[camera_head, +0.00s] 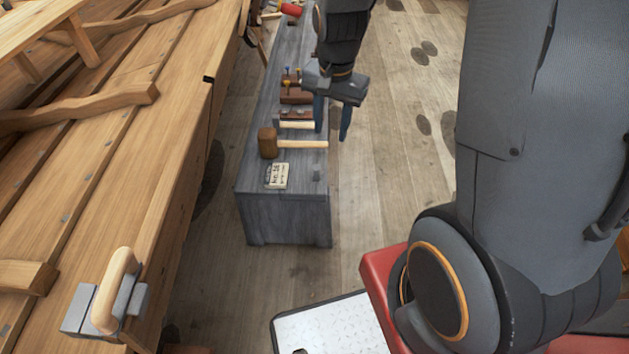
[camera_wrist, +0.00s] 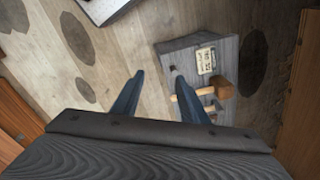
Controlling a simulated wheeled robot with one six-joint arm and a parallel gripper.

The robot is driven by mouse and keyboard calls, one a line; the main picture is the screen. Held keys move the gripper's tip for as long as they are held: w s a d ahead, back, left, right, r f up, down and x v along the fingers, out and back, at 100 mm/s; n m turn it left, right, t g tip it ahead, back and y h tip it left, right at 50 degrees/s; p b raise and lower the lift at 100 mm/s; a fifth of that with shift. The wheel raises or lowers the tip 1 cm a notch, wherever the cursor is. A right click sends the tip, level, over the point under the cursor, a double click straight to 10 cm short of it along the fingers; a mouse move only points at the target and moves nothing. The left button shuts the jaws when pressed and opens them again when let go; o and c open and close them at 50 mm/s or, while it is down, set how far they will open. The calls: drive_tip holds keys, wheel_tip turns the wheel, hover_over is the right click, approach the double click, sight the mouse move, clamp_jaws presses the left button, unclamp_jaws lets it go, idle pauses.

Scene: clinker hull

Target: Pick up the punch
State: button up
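My gripper (camera_head: 332,120) hangs above the right edge of the grey bench (camera_head: 285,228), its two blue fingers pointing down. The fingertips are apart, with nothing between them in the wrist view (camera_wrist: 159,80). A small dark grey piece (camera_head: 316,175) stands at the bench's near right corner; it also shows in the wrist view (camera_wrist: 172,68), close to one fingertip. I cannot tell if it is the punch. A wooden holder (camera_head: 296,96) with small coloured handles sits farther back on the bench, too small to tell what each tool is.
A mallet (camera_head: 268,143) lies across the bench, with a white card (camera_head: 277,175) nearer the front. A second wooden-handled tool (camera_head: 296,125) lies behind the mallet. The planked hull (camera_head: 130,150) runs along the left.

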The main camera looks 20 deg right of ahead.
sight(316, 167)
drive_tip(key=w+f+m+b, duration=0.2)
drive_tip(key=w+f+b, duration=0.1)
drive_tip(key=f, duration=0.4)
drive_tip(key=w+f+m+b, duration=0.3)
drive_tip(key=w+f, duration=0.1)
drive_tip(key=f, duration=0.3)
drive_tip(key=w+f+m+b, duration=0.2)
drive_tip(key=w+f+b, duration=0.2)
drive_tip(key=f, duration=0.2)
drive_tip(key=shift+d+f+m+g, duration=0.15)
drive_tip(key=shift+f+m+g, duration=0.15)
drive_tip(key=shift+f+m, duration=0.1)
drive_tip(key=shift+w+f, duration=0.1)
drive_tip(key=shift+f, duration=0.65)
drive_tip(key=f, duration=0.3)
drive_tip(key=f+b, duration=0.1)
drive_tip(key=f, duration=0.2)
drive_tip(key=shift+w+a+f, duration=0.15)
drive_tip(key=shift+a+f, duration=0.05)
drive_tip(key=shift+f, duration=0.15)
clamp_jaws()
